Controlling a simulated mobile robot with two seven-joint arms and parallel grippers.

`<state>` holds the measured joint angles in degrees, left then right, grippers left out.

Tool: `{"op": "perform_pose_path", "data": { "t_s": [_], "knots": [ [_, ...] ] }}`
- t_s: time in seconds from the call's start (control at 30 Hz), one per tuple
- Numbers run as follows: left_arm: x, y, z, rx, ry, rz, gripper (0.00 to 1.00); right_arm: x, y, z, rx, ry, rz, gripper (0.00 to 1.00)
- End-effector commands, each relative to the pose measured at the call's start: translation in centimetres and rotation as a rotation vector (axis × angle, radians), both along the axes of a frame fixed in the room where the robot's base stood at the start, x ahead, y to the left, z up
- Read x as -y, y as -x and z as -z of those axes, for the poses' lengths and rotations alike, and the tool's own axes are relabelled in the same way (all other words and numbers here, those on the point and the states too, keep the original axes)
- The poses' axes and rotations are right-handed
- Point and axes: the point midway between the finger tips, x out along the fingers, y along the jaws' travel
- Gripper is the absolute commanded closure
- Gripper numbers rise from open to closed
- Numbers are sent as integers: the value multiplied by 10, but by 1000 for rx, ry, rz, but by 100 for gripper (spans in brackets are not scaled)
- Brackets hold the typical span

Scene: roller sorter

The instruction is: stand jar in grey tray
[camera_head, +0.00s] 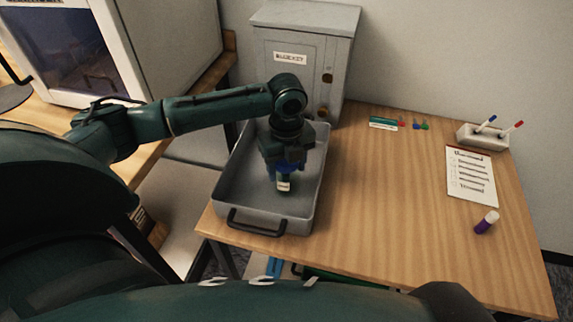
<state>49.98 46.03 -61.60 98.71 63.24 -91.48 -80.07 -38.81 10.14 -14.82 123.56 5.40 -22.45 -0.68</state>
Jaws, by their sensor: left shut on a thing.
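The grey tray (232,205) lies on the left part of the wooden table, its black handle toward me. My left gripper (283,172) points down over the inside of the tray. It is shut on the jar (283,186), a small dark jar with a pale label and blue near its top. The jar looks upright, and its upper part is hidden by the fingers. I cannot tell whether its base touches the tray floor. My right gripper is not in view.
A grey metal cabinet (335,55) stands behind the tray. A purple and white glue stick (486,223), a printed sheet (471,176) and a pen holder (482,138) are at the right. A green card (383,123) lies at the back. The table's middle is clear.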

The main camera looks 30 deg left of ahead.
Motion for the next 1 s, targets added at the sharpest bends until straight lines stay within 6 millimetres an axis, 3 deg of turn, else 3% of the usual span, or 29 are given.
{"op": "perform_pose_path", "data": {
  "t_s": [0.23, 0.27, 0.5, 0.8, 1.0],
  "knots": [
    [0, 0, 2, 0, 1, -1, 71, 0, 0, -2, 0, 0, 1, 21],
    [0, 0, 2, 0, 0, 0, 42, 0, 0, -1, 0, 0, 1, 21],
    [0, 0, 2, 0, 0, 0, 23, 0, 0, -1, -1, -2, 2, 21],
    [0, 0, -1, 1, 0, 0, 23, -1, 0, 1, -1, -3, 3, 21],
    [0, -1, -33, 4, 1, 0, 23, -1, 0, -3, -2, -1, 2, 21]
  ]
}}
